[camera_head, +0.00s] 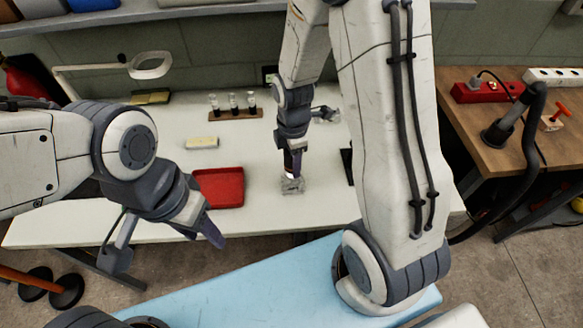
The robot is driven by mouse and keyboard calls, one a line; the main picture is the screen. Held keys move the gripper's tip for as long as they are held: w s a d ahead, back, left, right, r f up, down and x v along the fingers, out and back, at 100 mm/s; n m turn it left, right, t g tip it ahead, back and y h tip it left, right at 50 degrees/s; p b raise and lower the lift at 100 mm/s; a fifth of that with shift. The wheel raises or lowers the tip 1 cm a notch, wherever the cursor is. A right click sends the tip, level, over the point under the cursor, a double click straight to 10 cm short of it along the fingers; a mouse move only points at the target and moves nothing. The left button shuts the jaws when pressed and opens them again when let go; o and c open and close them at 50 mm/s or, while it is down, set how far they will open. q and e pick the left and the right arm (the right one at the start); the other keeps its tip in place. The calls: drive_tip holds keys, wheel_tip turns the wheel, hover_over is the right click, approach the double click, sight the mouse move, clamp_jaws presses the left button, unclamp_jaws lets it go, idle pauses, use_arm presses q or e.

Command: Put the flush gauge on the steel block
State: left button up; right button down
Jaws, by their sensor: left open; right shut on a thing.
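My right gripper (292,166) points down over the white table, right of the red tray. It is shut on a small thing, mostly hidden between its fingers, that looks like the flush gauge. The grey steel block (292,186) sits on the table right under the fingertips. I cannot tell whether the held thing touches the block. My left gripper (165,244) is open and empty, in front of the table's front edge, with its fingers wide apart.
A red tray (219,187) lies left of the block. A pale yellow bar (202,142) and a wooden rack (236,114) with dark-filled vials stand behind. A dark flat thing (347,165) is partly hidden by my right arm. A wooden bench (480,140) stands at right.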

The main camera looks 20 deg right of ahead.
drive_tip(key=shift+f, duration=2.05)
drive_tip(key=shift+f, duration=0.1)
drive_tip(key=shift+f, duration=0.15)
drive_tip(key=shift+c, duration=1.5)
unclamp_jaws()
